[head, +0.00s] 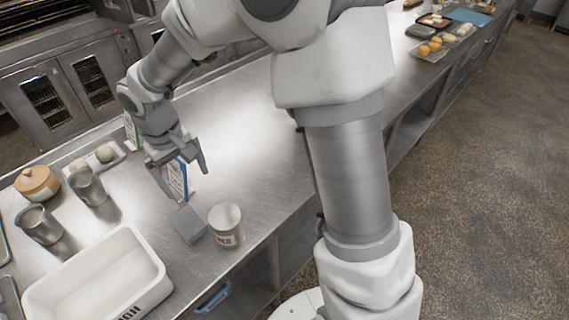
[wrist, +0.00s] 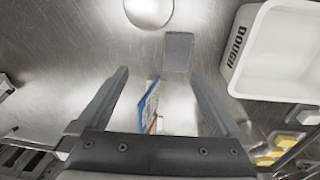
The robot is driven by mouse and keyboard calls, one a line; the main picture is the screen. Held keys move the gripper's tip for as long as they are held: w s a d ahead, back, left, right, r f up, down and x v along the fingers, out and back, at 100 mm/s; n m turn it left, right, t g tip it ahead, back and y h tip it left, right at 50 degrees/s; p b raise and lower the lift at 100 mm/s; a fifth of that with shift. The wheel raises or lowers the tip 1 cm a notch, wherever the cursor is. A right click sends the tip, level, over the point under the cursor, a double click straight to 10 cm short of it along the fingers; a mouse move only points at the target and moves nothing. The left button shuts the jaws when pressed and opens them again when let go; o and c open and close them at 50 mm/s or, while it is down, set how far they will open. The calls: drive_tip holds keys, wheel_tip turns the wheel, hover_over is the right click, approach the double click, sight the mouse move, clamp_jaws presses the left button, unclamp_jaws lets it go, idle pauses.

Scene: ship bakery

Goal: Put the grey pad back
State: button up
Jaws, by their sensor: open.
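The grey pad (head: 190,224) lies flat on the steel counter, just left of a white cup with red lettering (head: 226,228). In the wrist view the pad (wrist: 178,52) shows ahead of my fingertips, nearer the right finger. My gripper (head: 184,181) is open above the counter, behind the pad in the head view and apart from it. Its two fingers (wrist: 159,73) hold nothing. A small blue-and-white card (wrist: 149,103) shows between the fingers in the wrist view; it stands upright behind the pad in the head view (head: 178,178).
A white bin marked DOUGH (wrist: 238,55) stands beside the pad. Two metal cups (head: 88,186) (head: 40,226), a lidded pot (head: 37,183) and a tray with dough balls (head: 118,160) are at left. Trays of rolls (head: 430,55) are far right. The counter behind my gripper is mostly clear.

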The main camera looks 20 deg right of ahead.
drive_tip(key=s+d+r+m+t+h, duration=0.1)
drive_tip(key=s+d+r, duration=0.2)
drive_tip(key=d+r, duration=0.2)
drive_tip(key=s+d+r+m+t, duration=0.1)
drive_tip(key=s+d+r, duration=0.3)
drive_tip(key=d+r, duration=0.2)
drive_tip(key=s+d+r+m+t, duration=0.1)
drive_tip(key=s+d+r, duration=0.1)
drive_tip(key=s, duration=0.3)
drive_tip(key=s+d+r+m+t+y, duration=0.1)
drive_tip(key=s+d+r+t, duration=0.1)
drive_tip(key=s+d, duration=0.2)
drive_tip(key=s, duration=0.2)
drive_tip(key=shift+s+d+r+m, duration=0.15)
drive_tip(key=shift+s+d+m, duration=0.15)
drive_tip(key=shift+m, duration=0.1)
